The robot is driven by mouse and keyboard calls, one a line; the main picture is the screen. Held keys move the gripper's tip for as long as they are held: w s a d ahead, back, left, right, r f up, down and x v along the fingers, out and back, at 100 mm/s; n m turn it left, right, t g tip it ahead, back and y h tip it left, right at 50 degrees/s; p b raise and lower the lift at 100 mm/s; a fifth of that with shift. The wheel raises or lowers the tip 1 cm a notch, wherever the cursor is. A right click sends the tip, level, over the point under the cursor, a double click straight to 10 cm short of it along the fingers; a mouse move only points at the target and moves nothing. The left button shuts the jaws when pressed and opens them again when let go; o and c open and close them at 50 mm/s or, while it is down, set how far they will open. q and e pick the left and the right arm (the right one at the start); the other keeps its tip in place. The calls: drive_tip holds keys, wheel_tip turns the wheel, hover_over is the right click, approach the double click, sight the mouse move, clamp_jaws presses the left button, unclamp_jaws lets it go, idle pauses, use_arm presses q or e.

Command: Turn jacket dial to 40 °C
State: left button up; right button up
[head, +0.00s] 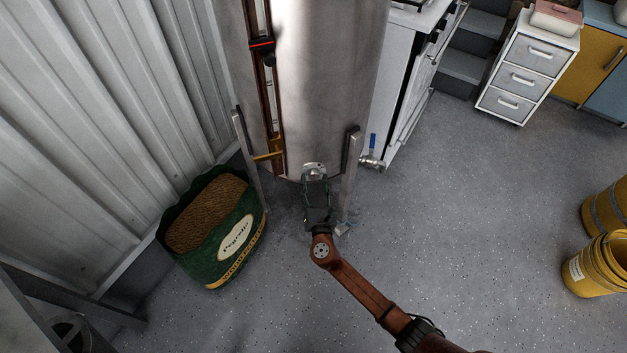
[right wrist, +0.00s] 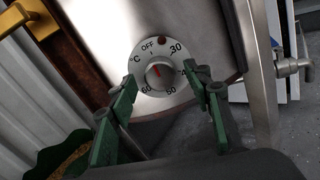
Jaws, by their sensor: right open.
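The jacket dial (right wrist: 159,72) is a silver knob with a red pointer line on a round white plate, low on the front of the steel tank (head: 325,80). In the right wrist view its pointer aims up, near OFF. The 30 mark is at the upper right, and a partly hidden mark starting with 4 is at the right. My right gripper (right wrist: 165,92) is open and empty, its green fingers on either side below the knob, apparently apart from it. In the head view the gripper (head: 315,188) is just in front of the dial plate (head: 314,169). My left gripper is out of view.
Tank legs (head: 349,180) stand close beside the gripper. A valve with a blue handle (head: 372,143) is at the right, and a yellow valve handle (head: 268,156) at the left. A green pellet sack (head: 222,240) stands left.

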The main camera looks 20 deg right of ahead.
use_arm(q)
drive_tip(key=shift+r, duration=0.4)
use_arm(e)
drive_tip(key=shift+w+d, duration=0.1)
drive_tip(key=shift+w, duration=0.25)
drive_tip(key=shift+c, duration=0.2)
drive_tip(key=c, duration=1.1)
